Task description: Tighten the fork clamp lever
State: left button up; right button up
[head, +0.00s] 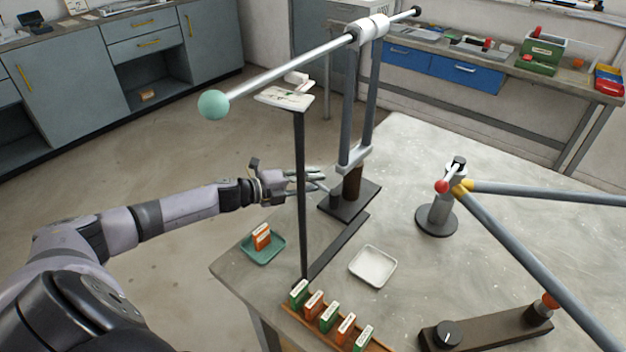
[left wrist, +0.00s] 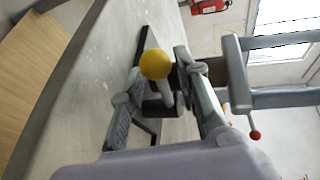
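The fork (head: 371,95), two upright grey tubes, stands in a dark stand (head: 370,195) on the table. It also shows at the right of the left wrist view (left wrist: 285,98). A pale lever with a yellow ball knob (left wrist: 155,63) rises by the stand's dark block in that view. I cannot make it out in the head view. My left gripper (head: 322,178) is beside the stand, partly behind a thin dark post. Its fingers (left wrist: 158,100) are spread on both sides of the lever, with a gap visible. Contact is unclear. My right gripper is not in view.
The dark post (head: 300,190) stands close in front of my left gripper. A long rod with a mint ball (head: 213,103) crosses above. A red-knobbed stand (head: 437,218) holds grey tubes at the right. A green tray (head: 263,250), white tray (head: 372,268) and block rack (head: 335,325) sit nearer.

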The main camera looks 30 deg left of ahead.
pick_arm(q)
jog(key=shift+w+d, duration=0.2)
jog(key=shift+w, duration=0.2)
jog(key=shift+c, duration=0.5)
jog(key=shift+s+f, duration=0.1)
grip_shut()
jog(key=shift+s+d+f, duration=0.1)
jog(key=shift+f, duration=0.05)
